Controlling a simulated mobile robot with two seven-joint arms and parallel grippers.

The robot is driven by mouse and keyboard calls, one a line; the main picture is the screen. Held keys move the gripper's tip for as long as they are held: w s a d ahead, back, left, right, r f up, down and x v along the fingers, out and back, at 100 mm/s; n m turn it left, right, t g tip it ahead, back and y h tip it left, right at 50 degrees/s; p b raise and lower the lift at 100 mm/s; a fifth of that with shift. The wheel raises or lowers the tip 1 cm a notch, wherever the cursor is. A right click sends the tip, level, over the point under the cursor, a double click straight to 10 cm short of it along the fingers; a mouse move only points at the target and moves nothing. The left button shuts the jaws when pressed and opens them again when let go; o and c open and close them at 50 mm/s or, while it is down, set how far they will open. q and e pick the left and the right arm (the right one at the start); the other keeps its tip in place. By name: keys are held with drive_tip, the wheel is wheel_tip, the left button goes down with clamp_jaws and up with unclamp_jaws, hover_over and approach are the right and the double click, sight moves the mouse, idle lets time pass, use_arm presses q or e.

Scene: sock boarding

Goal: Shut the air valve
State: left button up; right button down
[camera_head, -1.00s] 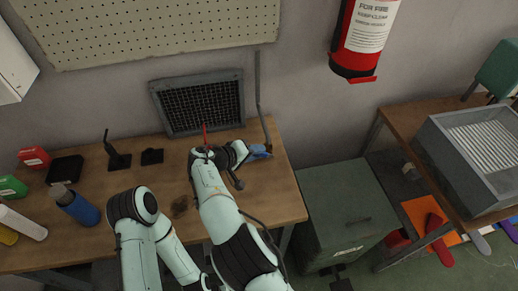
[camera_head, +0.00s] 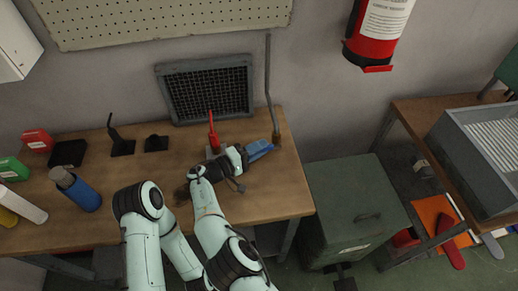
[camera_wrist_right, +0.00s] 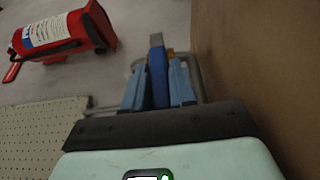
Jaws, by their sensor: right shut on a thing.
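My right gripper (camera_head: 260,149) is over the back right corner of the workbench, near the foot of a grey pipe (camera_head: 269,80) at the wall. In the right wrist view its two blue fingers (camera_wrist_right: 158,88) are shut on a narrow blue lever with a grey end (camera_wrist_right: 157,45), which I take for the air valve's handle. A bit of brass-coloured fitting (camera_wrist_right: 172,53) shows behind the lever. In the head view the gripper hides most of the valve, and the lever's exact angle cannot be told. My left arm is bent at the lower left; its gripper is out of view.
A red upright handle (camera_head: 213,130) stands just left of my right wrist. A dark wall grille (camera_head: 207,92) is behind it. A blue bottle (camera_head: 78,190) and small boxes are on the workbench (camera_head: 110,205). A green cabinet (camera_head: 345,190) stands to the right.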

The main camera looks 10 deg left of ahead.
idle(0.3)
drive_tip(key=c, duration=1)
unclamp_jaws()
drive_tip(key=shift+f, duration=0.1)
